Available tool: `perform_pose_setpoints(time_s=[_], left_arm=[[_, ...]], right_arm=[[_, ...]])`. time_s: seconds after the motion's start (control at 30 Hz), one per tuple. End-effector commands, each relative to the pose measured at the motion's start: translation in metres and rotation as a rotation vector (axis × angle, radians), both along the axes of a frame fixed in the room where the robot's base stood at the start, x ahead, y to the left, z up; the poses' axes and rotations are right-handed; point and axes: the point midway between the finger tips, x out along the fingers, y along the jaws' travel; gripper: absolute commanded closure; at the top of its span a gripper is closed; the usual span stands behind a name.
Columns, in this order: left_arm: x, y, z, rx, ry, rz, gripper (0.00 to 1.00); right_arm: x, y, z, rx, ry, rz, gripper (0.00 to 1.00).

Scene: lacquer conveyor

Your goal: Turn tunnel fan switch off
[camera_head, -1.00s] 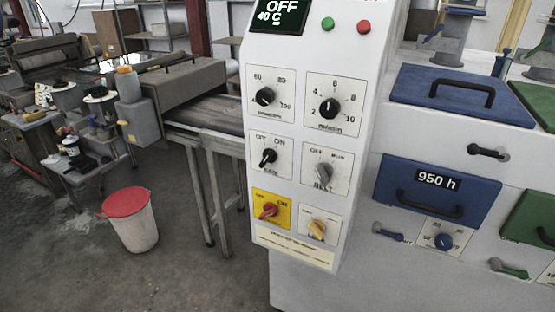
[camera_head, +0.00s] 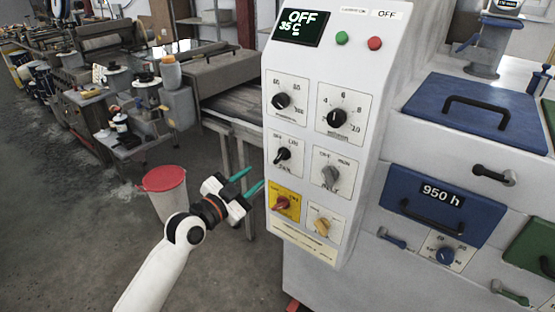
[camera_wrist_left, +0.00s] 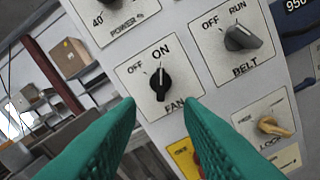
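The fan switch (camera_head: 283,154) is a black knob in the left column of the white control panel (camera_head: 345,262). In the left wrist view the fan knob (camera_wrist_left: 160,84) shows clearly above the word FAN, its pointer turned up toward ON. My left gripper (camera_head: 257,175) is just left of the panel, a little below the knob. Its two teal fingers are apart with nothing between them. In the left wrist view the fingertips (camera_wrist_left: 160,104) frame the knob from below, not visibly touching it. My right gripper is not in view.
The belt knob (camera_wrist_left: 240,38) is to the right of the fan knob. A yellow-plated red switch (camera_head: 283,203) is below it and a lock knob (camera_head: 322,227) is at lower right. The display (camera_head: 300,27) reads OFF and 35 C. A red-lidded bin (camera_head: 165,179) stands behind my left arm.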

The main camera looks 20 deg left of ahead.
Motion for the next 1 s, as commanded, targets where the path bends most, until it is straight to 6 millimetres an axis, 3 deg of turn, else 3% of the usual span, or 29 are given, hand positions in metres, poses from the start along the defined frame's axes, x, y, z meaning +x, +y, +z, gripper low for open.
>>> perform_pose_setpoints(time_s=[0.3,0.5,0.9,1.0], left_arm=[[0.061,-0.022,0.003,-0.005,0.0,0.0,0.66],[0.085,-0.031,0.001,-0.003,0.001,0.0,0.66],[0.092,-0.034,0.0,-0.001,0.001,0.0,0.66],[0.092,-0.034,0.0,-0.001,0.001,0.0,0.81]], right_arm=[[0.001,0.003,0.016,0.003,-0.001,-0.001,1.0],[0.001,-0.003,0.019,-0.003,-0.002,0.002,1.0],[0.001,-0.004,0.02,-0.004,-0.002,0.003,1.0],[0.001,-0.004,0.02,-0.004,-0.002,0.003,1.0]])
